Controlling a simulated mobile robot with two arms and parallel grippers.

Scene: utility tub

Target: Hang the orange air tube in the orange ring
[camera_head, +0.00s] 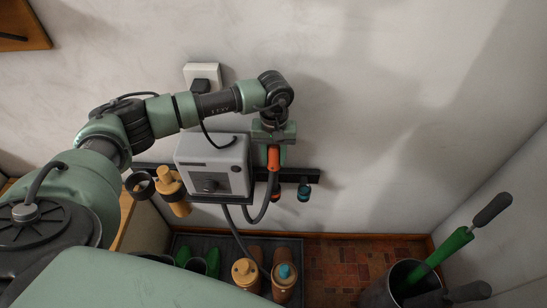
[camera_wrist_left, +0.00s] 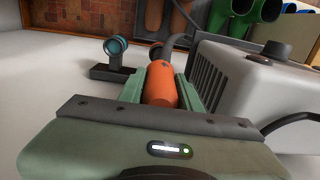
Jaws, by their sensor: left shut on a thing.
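The orange air tube's end (camera_head: 273,158) is held in my left gripper (camera_head: 273,143), which is shut on it in front of the wall. The orange end (camera_wrist_left: 160,85) also sits between the green fingers in the left wrist view. A dark hose (camera_head: 262,212) hangs from it and loops down below the grey box. My right gripper is not in view.
A grey box (camera_head: 212,165) stands left of the gripper. A teal ring (camera_head: 304,192) hangs from the rail at right. A dark ring (camera_head: 140,185) and a yellow-orange nozzle (camera_head: 171,187) are at left. Boots (camera_head: 285,280) and a bucket (camera_head: 400,285) stand below.

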